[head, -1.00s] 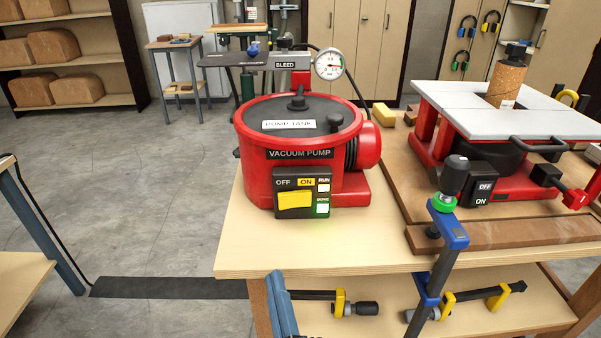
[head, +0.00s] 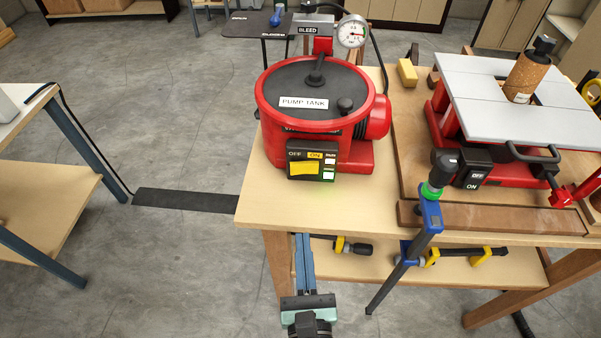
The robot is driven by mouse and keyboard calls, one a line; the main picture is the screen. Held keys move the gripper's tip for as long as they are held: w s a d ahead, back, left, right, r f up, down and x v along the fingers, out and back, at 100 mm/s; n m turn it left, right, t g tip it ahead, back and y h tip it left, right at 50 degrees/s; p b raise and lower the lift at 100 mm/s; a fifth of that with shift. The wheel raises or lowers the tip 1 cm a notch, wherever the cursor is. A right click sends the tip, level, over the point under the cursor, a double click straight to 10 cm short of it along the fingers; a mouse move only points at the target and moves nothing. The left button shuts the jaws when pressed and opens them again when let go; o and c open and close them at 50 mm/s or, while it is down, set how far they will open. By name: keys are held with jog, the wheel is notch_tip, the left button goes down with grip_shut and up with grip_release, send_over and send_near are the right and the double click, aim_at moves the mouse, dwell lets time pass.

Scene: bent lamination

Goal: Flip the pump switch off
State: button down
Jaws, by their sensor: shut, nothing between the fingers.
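The red vacuum pump (head: 275,135), with its dark lid labelled PUMP TANK, stands on the light wooden bench. Its black switch box (head: 293,174) faces me and has a wide yellow rocker (head: 307,169). OFF is dark at the left; ON is lit yellow at the right. Small RUN and DONE indicators sit at the right, and a green glow falls on the bench below. My gripper (head: 303,238) shows at the bottom centre, with long blue-grey fingers together and empty. In the picture its tips lie below the switch, near the bench's front edge, apart from the rocker.
A blue clamp (head: 430,214) stands at the bench front, right of my gripper. A white-topped red machine (head: 515,120) with its own OFF/ON switch (head: 473,180) stands on the right. A black floor strip (head: 185,199) runs left of the bench.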

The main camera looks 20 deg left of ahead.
aim_at(296, 170)
jog(key=shift+a, duration=0.1)
jog(key=p+x, duration=0.2)
jog(key=x, duration=1)
jog(key=shift+w+a, duration=0.15)
jog(key=shift+w, duration=0.15)
jog(key=shift+w+a, duration=0.25)
jog(key=shift+w, duration=0.4)
jog(key=shift+w+a+f, duration=0.1)
jog(key=shift+w+a, duration=0.1)
jog(key=shift+a, duration=0.05)
jog(key=shift+s, duration=0.1)
jog(key=shift+d, duration=0.1)
